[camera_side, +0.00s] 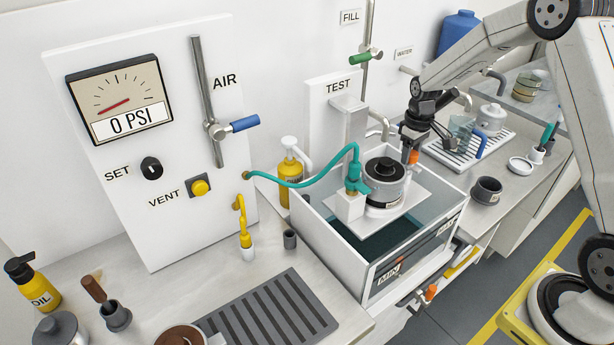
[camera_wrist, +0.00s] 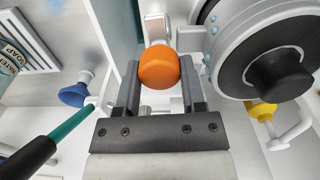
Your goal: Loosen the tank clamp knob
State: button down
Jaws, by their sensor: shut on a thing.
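The orange clamp knob (camera_wrist: 158,67) sits between the two fingers of my gripper (camera_wrist: 159,85) in the wrist view, and the jaws are shut on it. In the side view the orange knob (camera_side: 413,157) shows just below my gripper (camera_side: 411,146), beside the round vessel with a black lid (camera_side: 385,170). This vessel also shows at the upper right of the wrist view (camera_wrist: 230,70). It stands on a white plate over the clear-walled water tank (camera_side: 352,254). The fingers hide part of the knob and its stem.
A second orange knob (camera_side: 430,292) is at the tank's lower front. A teal hose (camera_side: 310,182) runs from the white panel to the vessel's fitting. A grey cup (camera_side: 487,190) and a drain rack (camera_side: 470,150) stand right of the tank. The gauge (camera_side: 120,97) reads 0 PSI.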

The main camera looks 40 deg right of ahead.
aim_at(412, 152)
jog(key=shift+c, duration=0.9)
grip_release()
jog(key=shift+f, duration=0.1)
jog(key=shift+r, duration=3.95)
jog(key=s+a+f+t, duration=0.2)
jog(key=s+a, duration=1.4)
jog(key=s, duration=0.1)
jog(key=shift+a+f+m+t, duration=0.15)
jog(key=shift+f+m+t, duration=0.15)
jog(key=shift+m, duration=0.1)
